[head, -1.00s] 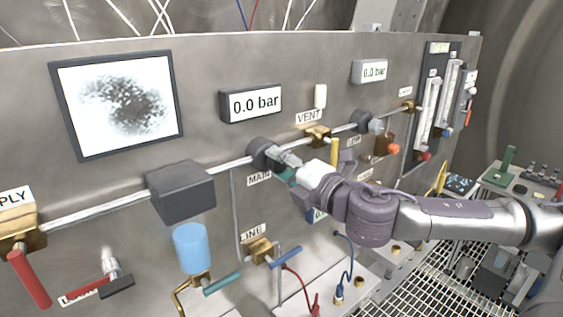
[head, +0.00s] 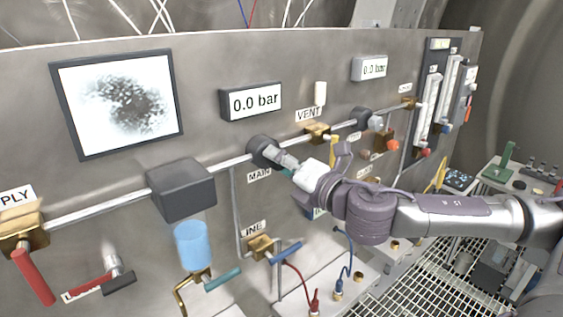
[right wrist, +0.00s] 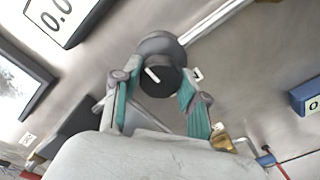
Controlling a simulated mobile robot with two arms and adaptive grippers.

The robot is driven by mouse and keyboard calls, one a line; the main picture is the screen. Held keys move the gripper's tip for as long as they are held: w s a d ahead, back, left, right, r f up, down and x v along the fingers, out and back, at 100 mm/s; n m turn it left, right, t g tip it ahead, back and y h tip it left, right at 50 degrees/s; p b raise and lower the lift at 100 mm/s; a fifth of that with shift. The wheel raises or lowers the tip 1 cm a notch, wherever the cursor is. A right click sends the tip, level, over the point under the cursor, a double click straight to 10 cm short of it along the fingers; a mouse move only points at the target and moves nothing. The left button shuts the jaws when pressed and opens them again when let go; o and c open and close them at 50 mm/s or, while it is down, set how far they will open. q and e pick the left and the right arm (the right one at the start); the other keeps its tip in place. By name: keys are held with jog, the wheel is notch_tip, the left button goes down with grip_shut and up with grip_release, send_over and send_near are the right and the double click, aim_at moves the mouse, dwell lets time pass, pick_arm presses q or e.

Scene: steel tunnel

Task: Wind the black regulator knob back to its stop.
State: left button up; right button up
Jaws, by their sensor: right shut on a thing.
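The black regulator knob (right wrist: 163,79) is round with a white pointer line on its face. It sits on the front of a dark grey regulator body (head: 259,148), above the MAIN label (head: 259,175) in the head view. My right gripper (head: 279,158) is at this knob, its fingers partly hiding it in the head view. In the right wrist view its two teal-padded fingers (right wrist: 160,88) lie on either side of the knob, shut on it. The pointer line slants toward upper left there. My left gripper is not in view.
A VENT valve (head: 318,132) and a second dark regulator (head: 361,117) sit to the right along the pipe. A grey box (head: 182,190) is to the left. Both displays, the nearer one (head: 251,102) included, read 0.0 bar. A blue-handled LINE valve (head: 286,252) is below.

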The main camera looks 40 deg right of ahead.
jog(key=shift+d+r, duration=0.1)
jog(key=o, duration=0.9)
jog(key=shift+o, duration=1.2)
jog(key=shift+w, duration=0.1)
